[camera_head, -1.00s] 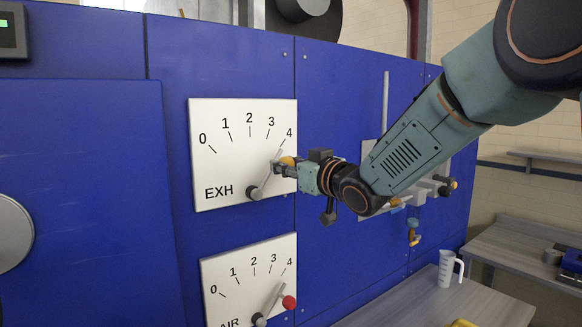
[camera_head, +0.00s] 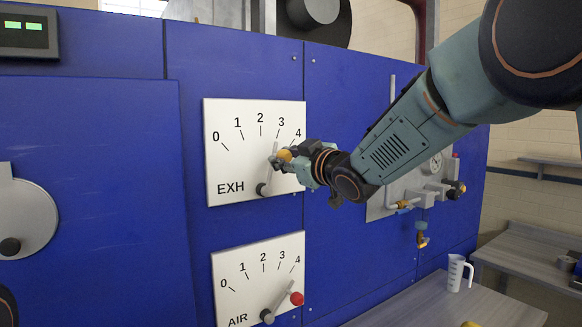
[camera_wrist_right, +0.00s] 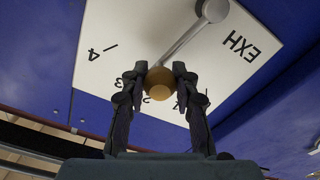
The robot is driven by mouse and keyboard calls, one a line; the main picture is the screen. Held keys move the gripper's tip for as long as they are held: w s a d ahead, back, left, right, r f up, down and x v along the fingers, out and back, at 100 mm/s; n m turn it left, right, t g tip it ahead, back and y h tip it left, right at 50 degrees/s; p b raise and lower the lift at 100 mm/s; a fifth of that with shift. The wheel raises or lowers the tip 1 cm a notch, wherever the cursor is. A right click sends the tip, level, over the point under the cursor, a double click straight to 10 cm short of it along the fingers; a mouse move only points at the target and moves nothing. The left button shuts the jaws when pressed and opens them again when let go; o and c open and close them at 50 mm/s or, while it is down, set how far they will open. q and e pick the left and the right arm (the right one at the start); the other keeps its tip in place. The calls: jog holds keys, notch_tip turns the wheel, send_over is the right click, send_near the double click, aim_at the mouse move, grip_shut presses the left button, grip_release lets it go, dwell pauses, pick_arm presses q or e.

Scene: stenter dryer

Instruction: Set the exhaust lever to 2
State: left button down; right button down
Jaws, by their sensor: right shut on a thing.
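The exhaust lever (camera_head: 268,177) is a thin grey bar on the white EXH dial plate (camera_head: 225,170), which is marked 0 to 4. It rises from a dark pivot, leans slightly right, and points close to the 3 mark. Its yellow-orange knob (camera_head: 284,155) is partly hidden by my right gripper (camera_head: 290,158), whose fingers are shut on it. In the right wrist view the knob (camera_wrist_right: 159,84) sits between the two dark fingers of the gripper (camera_wrist_right: 159,78), with the lever bar (camera_wrist_right: 185,42) running up to its pivot. My left gripper is not in view.
Below is the AIR dial (camera_head: 240,275) with a red-knobbed lever (camera_head: 296,298) near 4. A pipe and gauge panel (camera_head: 400,195) is behind my right arm. A table (camera_head: 440,305) with a white jug (camera_head: 457,272) stands at the lower right.

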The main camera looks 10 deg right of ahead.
jog(key=shift+s+a+n+b, duration=0.3)
jog(key=shift+a+n+b, duration=0.55)
jog(key=shift+n, duration=0.35)
jog(key=c, duration=1.5)
grip_release()
jog(key=o, duration=0.5)
jog(key=shift+s+a+r, duration=0.1)
jog(key=shift+s+r, duration=0.05)
